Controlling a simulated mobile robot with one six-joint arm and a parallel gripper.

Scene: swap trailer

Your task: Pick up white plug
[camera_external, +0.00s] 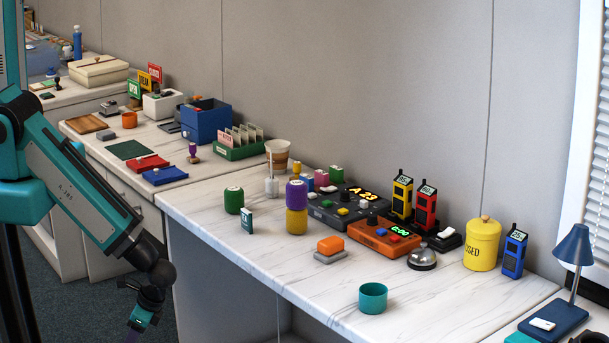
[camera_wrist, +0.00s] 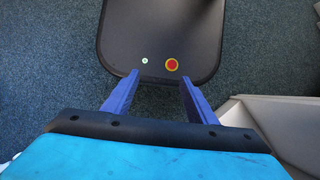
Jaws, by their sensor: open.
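I cannot make out for sure which thing is the white plug. My gripper (camera_external: 138,318) hangs low at the lower left, beside the counters and apart from all these pieces. In the wrist view my gripper (camera_wrist: 158,92) shows two blue fingers spread wide with nothing between them. No white plug shows in the wrist view.
Blue-grey carpet (camera_wrist: 40,70) lies below my gripper.

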